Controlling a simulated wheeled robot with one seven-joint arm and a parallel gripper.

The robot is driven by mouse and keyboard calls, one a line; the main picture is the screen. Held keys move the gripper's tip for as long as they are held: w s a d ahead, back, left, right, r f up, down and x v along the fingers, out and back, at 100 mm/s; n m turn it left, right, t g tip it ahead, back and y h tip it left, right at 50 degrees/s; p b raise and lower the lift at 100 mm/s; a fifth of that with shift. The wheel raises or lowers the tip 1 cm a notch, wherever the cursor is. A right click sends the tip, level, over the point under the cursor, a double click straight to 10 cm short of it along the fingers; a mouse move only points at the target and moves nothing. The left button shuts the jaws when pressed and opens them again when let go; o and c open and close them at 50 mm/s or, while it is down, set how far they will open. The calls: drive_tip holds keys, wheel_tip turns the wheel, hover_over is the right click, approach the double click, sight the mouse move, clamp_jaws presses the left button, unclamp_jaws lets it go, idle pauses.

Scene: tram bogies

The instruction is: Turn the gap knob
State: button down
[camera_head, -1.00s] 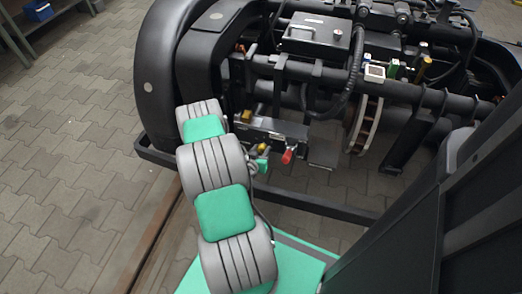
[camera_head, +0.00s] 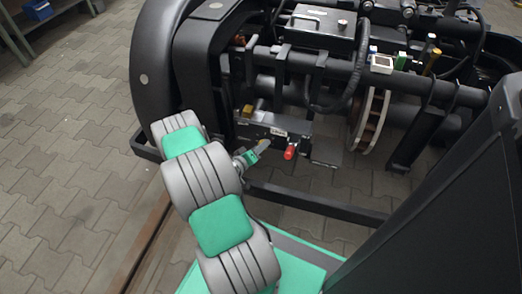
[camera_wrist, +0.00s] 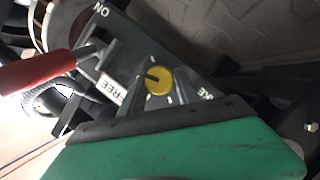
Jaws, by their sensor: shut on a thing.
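The gap knob (camera_wrist: 158,81) is a round yellow knob with a dark pointer mark on its left side. It sits on a dark plate with white tick marks and lettering, including "FREE". In the wrist view the green body of my gripper fills the bottom, with its dark edge close below the knob. In the head view my gripper (camera_head: 256,152) is at the front of the dark control box (camera_head: 272,127), left of the red handle. Its jaws are shut on the knob; the contact itself is mostly hidden.
A red handle (camera_head: 290,152) hangs just right of my gripper; it also shows at the left of the wrist view (camera_wrist: 35,73). A black frame bar (camera_head: 310,202) runs low in front. Dark bogie tubes lie above. The paved floor at left is clear.

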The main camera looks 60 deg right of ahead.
drive_tip(key=shift+w+f+n+g+h+b, duration=0.15)
drive_tip(key=shift+n+g+h+b, duration=0.25)
drive_tip(key=shift+n+b, duration=0.55)
drive_tip(key=c, duration=0.9)
unclamp_jaws()
drive_tip(key=p+v, duration=0.2)
drive_tip(key=v, duration=0.6)
drive_tip(key=shift+p, duration=0.4)
drive_tip(key=shift+d, duration=0.1)
